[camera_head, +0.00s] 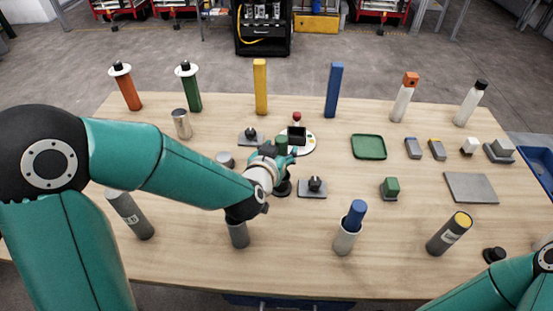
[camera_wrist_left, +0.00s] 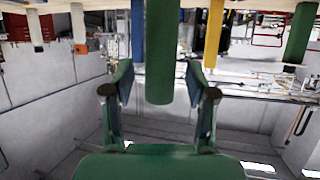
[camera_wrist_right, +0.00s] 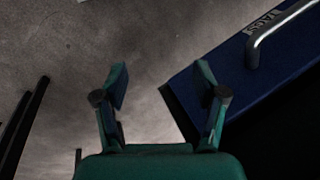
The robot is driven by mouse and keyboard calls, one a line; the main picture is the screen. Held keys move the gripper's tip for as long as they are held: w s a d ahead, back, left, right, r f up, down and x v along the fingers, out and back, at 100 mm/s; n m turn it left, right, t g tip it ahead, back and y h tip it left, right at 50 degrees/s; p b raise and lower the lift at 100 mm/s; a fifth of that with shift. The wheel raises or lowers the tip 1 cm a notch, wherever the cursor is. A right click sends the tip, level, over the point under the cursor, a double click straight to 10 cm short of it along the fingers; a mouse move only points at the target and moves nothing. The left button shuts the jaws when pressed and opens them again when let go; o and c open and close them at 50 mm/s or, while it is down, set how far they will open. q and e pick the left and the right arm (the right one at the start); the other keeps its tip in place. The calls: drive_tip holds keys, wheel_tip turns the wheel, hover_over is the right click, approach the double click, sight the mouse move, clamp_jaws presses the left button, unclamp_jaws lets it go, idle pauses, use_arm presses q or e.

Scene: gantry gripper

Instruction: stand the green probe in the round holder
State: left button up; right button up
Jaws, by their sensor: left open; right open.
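Which is the round holder I cannot tell. My right gripper (camera_wrist_right: 160,95) is open and empty.
A yellow post (camera_head: 260,87) and a blue post (camera_head: 333,90) stand at the back. A white cup with a blue rod (camera_head: 347,240) and a grey cylinder (camera_head: 238,233) stand at the front. A green tray (camera_head: 368,147) lies right of centre. A blue bin (camera_head: 540,163) is at the right.

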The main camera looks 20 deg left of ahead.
use_arm(q)
drive_tip(key=b+v, duration=0.4)
drive_tip(key=v, duration=0.7)
drive_tip(key=shift+s+r, duration=0.15)
drive_tip(key=shift+s, duration=0.1)
